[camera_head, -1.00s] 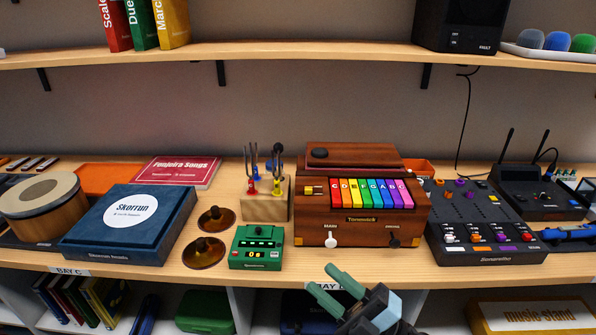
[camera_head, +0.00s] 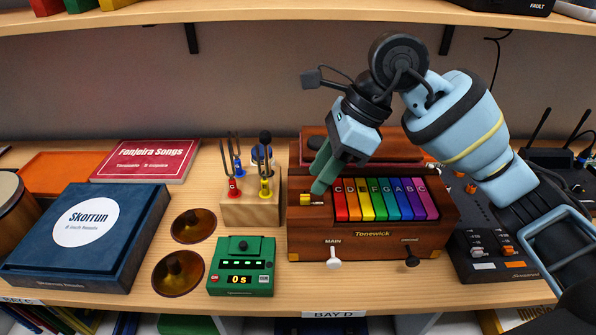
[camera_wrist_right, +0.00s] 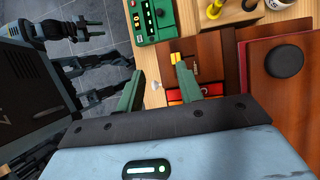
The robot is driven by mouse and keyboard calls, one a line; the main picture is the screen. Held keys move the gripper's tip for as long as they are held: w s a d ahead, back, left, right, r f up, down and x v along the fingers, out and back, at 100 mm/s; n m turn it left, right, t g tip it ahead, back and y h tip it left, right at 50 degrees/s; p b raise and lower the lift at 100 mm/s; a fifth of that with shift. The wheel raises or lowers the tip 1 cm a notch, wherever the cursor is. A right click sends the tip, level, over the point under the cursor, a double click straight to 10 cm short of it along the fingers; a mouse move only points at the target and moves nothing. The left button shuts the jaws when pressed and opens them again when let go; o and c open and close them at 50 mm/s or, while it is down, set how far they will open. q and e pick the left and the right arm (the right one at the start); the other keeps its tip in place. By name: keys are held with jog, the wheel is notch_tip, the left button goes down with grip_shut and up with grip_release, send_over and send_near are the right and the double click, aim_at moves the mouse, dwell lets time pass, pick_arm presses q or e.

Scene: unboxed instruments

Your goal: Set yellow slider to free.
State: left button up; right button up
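The yellow slider (camera_head: 312,198) sits on the wooden Tonewick instrument (camera_head: 375,240), left of its rainbow keys. It also shows as a yellow piece (camera_wrist_right: 175,58) in the right wrist view. My right gripper (camera_head: 320,186) is just above the slider, fingers pointing down. In the right wrist view, my right gripper (camera_wrist_right: 158,68) has its green fingers apart with nothing held between them. The slider is at the tip of one finger; I cannot tell if they touch. My left gripper (camera_wrist_right: 88,30) shows small in the right wrist view, away from the instrument, fingers seemingly apart.
A green device (camera_head: 241,266) and a wooden block with tuning forks (camera_head: 250,208) stand left of the instrument. Two bronze cymbals (camera_head: 178,272) and a blue Skorrun box (camera_head: 88,238) lie further left. A dark mixer (camera_head: 488,250) is at right, partly behind my arm. An upper shelf (camera_head: 300,14) runs above.

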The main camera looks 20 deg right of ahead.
aim_at(306, 197)
jog(key=shift+t+h, duration=0.3)
jog(key=shift+h, duration=0.2)
jog(key=f, duration=0.2)
jog(key=w+f, duration=0.1)
jog(key=f, duration=0.1)
jog(key=w+a+f, duration=0.1)
jog(key=shift+w+f, duration=0.1)
jog(key=shift+f, duration=0.3)
grip_shut()
